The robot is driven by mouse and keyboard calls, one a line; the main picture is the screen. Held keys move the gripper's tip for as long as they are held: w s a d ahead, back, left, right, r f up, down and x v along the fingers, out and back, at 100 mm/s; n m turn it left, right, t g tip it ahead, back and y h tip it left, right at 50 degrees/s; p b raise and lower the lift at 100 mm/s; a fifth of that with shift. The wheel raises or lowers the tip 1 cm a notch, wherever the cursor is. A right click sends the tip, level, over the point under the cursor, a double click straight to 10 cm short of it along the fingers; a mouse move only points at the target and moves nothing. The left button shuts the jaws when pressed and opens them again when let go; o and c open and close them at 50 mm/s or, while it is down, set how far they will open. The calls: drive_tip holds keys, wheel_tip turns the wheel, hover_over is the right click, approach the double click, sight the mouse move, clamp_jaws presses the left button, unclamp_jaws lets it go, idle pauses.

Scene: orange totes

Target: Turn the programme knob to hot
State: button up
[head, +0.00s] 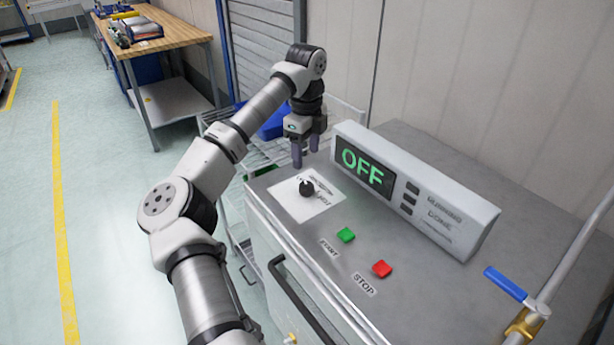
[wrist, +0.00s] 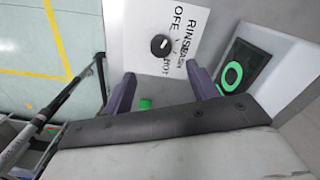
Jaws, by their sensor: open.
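The programme knob (head: 307,188) is a small black round knob on a white label plate (head: 290,204) on top of the grey machine. In the wrist view the knob (wrist: 160,45) has a white pointer mark, and the words OFF, RINSE and HOT are readable around it; another word is partly hidden. My gripper (head: 306,155) points down above the far edge of the plate, open and empty. In the wrist view its two purple fingers (wrist: 162,92) are apart, with the knob beyond them and not between them. The display (head: 367,168) reads OFF in green.
A green START button (head: 346,235) and a red STOP button (head: 382,269) sit on the machine top (head: 410,300). The raised display box (head: 470,225) stands close behind the knob. A blue-handled valve (head: 506,284) is at the right. A wire rack stands behind.

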sight(306, 185)
wheel_tip(306, 185, down, 10)
drive_tip(key=p, duration=0.2)
drive_tip(key=shift+r+p, duration=0.15)
drive_tip(key=shift+p, duration=0.2)
drive_tip(key=shift+c, duration=0.3)
drive_tip(key=c, duration=0.9)
drive_tip(key=shift+c, duration=0.2)
